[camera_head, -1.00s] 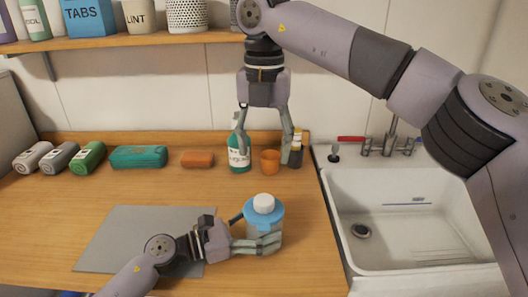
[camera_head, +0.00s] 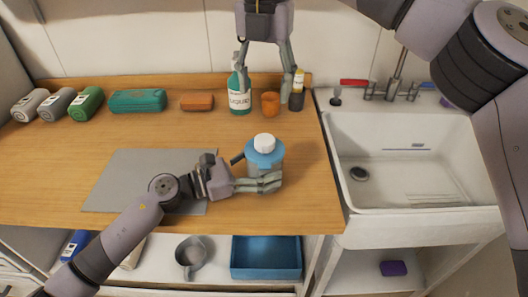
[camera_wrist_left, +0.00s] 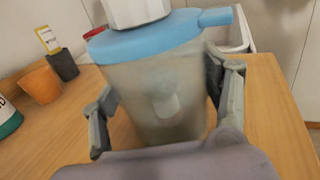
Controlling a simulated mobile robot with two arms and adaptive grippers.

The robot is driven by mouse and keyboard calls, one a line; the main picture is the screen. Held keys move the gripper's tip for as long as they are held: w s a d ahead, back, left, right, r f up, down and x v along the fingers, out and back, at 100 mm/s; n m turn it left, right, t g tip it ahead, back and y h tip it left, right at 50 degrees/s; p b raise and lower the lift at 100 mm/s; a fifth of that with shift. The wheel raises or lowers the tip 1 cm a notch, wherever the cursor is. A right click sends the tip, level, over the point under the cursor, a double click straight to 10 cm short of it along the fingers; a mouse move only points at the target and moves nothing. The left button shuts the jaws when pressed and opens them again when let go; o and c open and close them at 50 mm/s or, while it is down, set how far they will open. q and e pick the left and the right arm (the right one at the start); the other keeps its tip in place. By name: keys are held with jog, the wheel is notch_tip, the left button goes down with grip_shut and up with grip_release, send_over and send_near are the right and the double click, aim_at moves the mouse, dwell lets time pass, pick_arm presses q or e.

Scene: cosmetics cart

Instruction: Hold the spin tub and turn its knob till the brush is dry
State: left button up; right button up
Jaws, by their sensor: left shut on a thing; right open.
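The spin tub (camera_head: 264,168) stands on the wooden counter, with a blue lid and a white knob (camera_head: 264,142) on top. My left gripper (camera_head: 270,182) is shut on the tub's body from the left, low on its side. In the left wrist view, the cloudy tub (camera_wrist_left: 160,95) sits between the fingers, with its blue lid (camera_wrist_left: 150,38) and the knob (camera_wrist_left: 138,10) above. A pale shape shows faintly inside the tub; I cannot tell whether it is the brush. My right gripper (camera_head: 265,82) is open and empty, high behind the tub, with its fingers pointing down.
A green liquid bottle (camera_head: 240,95), an orange cup (camera_head: 270,104) and a dark cup (camera_head: 296,100) stand behind the tub. A grey mat (camera_head: 120,180) lies to the left. The sink (camera_head: 345,205) is at the right. A blue bin (camera_head: 266,280) sits on the shelf below.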

aim_at(264, 139)
notch_tip(264, 139, down, 12)
jog(key=m, duration=0.6)
jog(key=shift+s+f+m, duration=0.1)
jog(key=shift+f+m, duration=0.05)
jog(key=shift+m, duration=0.15)
jog(key=shift+c, duration=0.5)
jog(key=shift+a, duration=0.1)
jog(key=c, duration=1.1)
